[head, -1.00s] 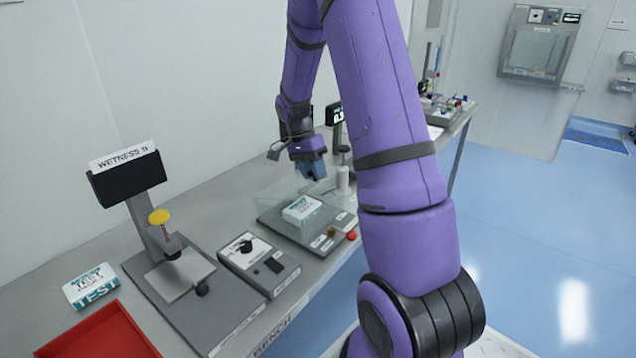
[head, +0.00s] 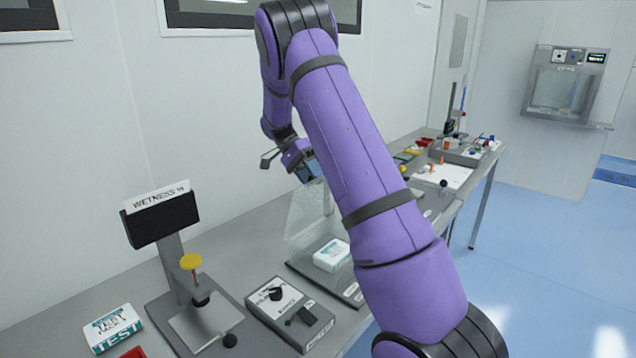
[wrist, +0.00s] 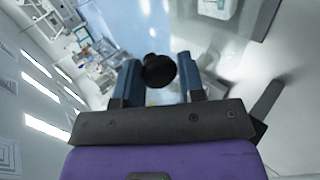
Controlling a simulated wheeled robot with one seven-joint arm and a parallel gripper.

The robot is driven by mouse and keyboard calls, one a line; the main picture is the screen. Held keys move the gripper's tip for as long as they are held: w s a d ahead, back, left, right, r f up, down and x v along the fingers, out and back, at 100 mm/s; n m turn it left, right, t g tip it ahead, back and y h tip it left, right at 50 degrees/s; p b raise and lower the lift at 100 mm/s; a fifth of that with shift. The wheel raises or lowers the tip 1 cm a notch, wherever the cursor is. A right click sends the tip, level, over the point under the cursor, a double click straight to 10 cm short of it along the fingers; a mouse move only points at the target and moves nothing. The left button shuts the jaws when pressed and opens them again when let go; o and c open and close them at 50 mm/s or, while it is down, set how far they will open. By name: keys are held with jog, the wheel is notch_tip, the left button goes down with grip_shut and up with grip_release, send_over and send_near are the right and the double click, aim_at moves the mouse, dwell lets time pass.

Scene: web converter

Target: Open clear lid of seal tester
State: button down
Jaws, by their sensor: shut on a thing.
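The clear lid (head: 308,212) of the seal tester stands steeply raised above the tester's grey base (head: 300,264) in the head view. A white and teal test pack (head: 332,256) lies on the base. My gripper (head: 309,173) is at the lid's upper edge. In the wrist view a black round knob (wrist: 159,70) sits between the two blue fingers of my gripper (wrist: 160,84), and they are shut on it. My arm hides the right part of the tester and the lid's right side.
A wetness tester (head: 160,220) stands at the left, with a control box (head: 290,315) beside it and another test pack (head: 112,328) at the bench's left. A white board (head: 440,175) and small items lie farther along the bench.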

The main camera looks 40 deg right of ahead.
jog(key=w, duration=0.2)
jog(key=w+a+f, duration=0.1)
jog(key=w, duration=0.1)
jog(key=c, duration=1.6)
grip_release()
jog(key=shift+w+a+f, duration=0.15)
jog(key=shift+w+f, duration=0.2)
jog(key=shift+w, duration=0.45)
jog(key=shift+c, duration=0.2)
jog(key=o, duration=0.8)
jog(key=shift+o, duration=1.1)
jog(key=shift+w+f, duration=0.15)
jog(key=shift+c, duration=0.2)
